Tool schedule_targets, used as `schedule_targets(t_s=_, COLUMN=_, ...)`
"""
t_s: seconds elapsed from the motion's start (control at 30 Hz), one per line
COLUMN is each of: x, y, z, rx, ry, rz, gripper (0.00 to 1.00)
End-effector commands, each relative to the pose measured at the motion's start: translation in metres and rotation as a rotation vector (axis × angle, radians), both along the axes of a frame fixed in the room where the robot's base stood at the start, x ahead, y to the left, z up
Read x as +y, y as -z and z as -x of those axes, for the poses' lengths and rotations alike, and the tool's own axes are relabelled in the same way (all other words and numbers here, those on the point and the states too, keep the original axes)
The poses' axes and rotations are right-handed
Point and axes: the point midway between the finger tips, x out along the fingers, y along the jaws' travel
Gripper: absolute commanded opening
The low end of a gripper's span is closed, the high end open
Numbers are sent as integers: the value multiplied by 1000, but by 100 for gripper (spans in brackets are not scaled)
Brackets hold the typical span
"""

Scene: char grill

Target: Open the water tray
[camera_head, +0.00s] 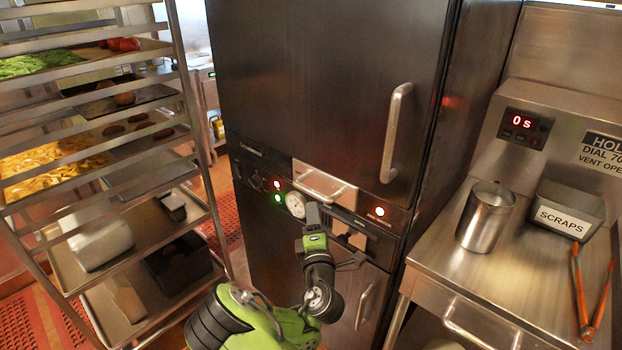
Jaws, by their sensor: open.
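A tall dark metal holding cabinet (330,80) stands in the middle of the head view. A bright metal tray front with a bar handle (325,186), which looks like the water tray, sits in the band between its upper and lower doors. My gripper (345,240) is open, below and slightly right of that handle, in front of the cabinet. I see no contact with the handle. My green and black arm rises from the bottom and partly hides the control band and lower door. The fingertips are small and dark against the cabinet, so their exact gap is hard to see.
A round gauge (295,204) and lit indicators are left of my wrist. The upper door handle (394,132) and lower door handle (365,306) stick out. A tray rack (190,110) stands left. A steel counter (490,275) at right holds a metal container, scraps bin and tongs.

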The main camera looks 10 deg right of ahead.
Motion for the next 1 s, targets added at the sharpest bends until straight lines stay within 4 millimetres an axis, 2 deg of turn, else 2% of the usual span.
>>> schedule_targets(t_s=0.03, x=-3, y=-10, z=-8, rx=-4, ry=3, rz=-7, gripper=44)
schedule_targets(t_s=0.1, x=-5, y=-13, z=-20, rx=-6, ry=4, rz=-9, gripper=44)
schedule_targets(t_s=0.4, x=-12, y=-17, z=-74, rx=-8, ry=3, rz=-5, gripper=44)
schedule_targets(t_s=0.5, x=-14, y=-16, z=-85, rx=-5, ry=3, rz=-4, gripper=44)
schedule_targets(t_s=0.83, x=-14, y=-13, z=-92, rx=-3, ry=3, rz=-1, gripper=44)
schedule_targets(t_s=1.0, x=-14, y=-13, z=-91, rx=-3, ry=3, rz=-1, gripper=18)
